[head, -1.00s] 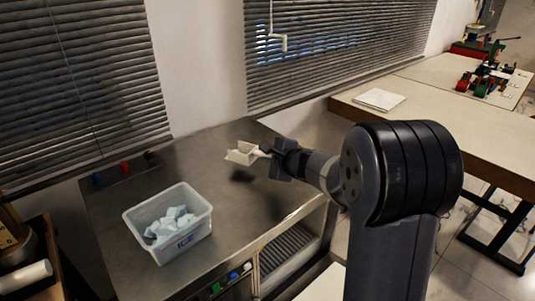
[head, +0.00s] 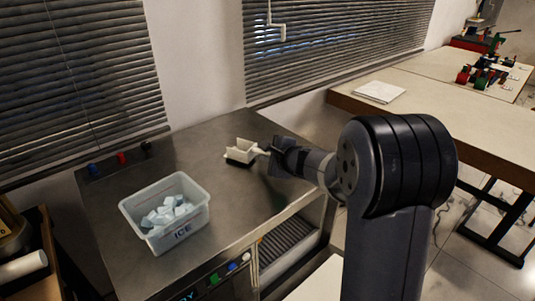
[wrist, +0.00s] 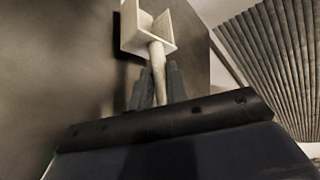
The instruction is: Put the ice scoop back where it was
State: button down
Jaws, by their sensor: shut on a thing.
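The ice scoop is a small cream-coloured scoop (head: 241,151) with an open squared bowl. My gripper (head: 270,152) is shut on its handle, and the bowl points left, away from my gripper. The scoop is just above or touching the steel counter (head: 215,143); I cannot tell which. In the wrist view the scoop (wrist: 148,32) stretches ahead of my gripper (wrist: 157,85), its handle between the two fingers. A white bin marked ICE (head: 190,228), holding pale blue ice cubes (head: 165,213), stands on the counter to the left of the scoop.
Blue, red and black knobs (head: 121,158) line the counter's back left. More coloured knobs (head: 231,267) sit on its front. Window blinds (head: 340,45) hang behind. A wooden table with a white pad (head: 379,92) stands at right. Counter space between bin and scoop is clear.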

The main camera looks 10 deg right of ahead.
jog(key=shift+f+b, duration=0.6)
jog(key=shift+b, duration=0.05)
jog(key=c, duration=1.3)
grip_release()
jog(key=shift+s, duration=0.1)
jog(key=v, duration=1)
jog(key=shift+s+d+r, duration=0.2)
jog(key=shift+s, duration=0.05)
